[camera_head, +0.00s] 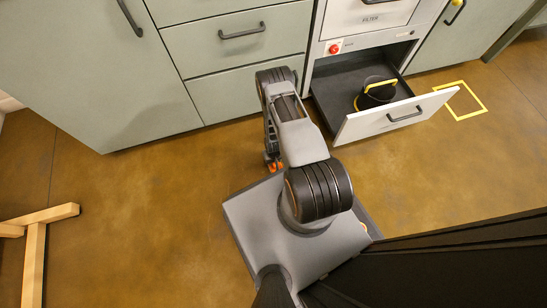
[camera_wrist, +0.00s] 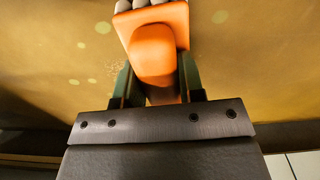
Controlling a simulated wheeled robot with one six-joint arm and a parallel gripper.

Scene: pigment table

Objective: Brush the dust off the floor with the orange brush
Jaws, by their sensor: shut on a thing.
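The orange brush (camera_wrist: 153,50) fills the upper middle of the wrist view, with pale bristle tufts at its far end. My gripper (camera_wrist: 158,88) is shut on it, one finger on each side. The bristle end points down at the brown floor (camera_wrist: 60,70); I cannot tell whether it touches. Several pale yellowish spots (camera_wrist: 103,27) lie on the floor around the brush, and faint light specks show to its left. In the head view my gripper (camera_head: 273,162) is low in front of the drawers, mostly hidden by my arm, with a bit of orange showing.
A drawer (camera_head: 352,130) stands open to the right of my arm, with a black container with a yellow handle (camera_head: 376,93) inside. Grey-green cabinets (camera_head: 105,85) line the back. A yellow floor outline (camera_head: 482,104) lies at right. A wooden frame (camera_head: 36,240) stands at left. Floor between is clear.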

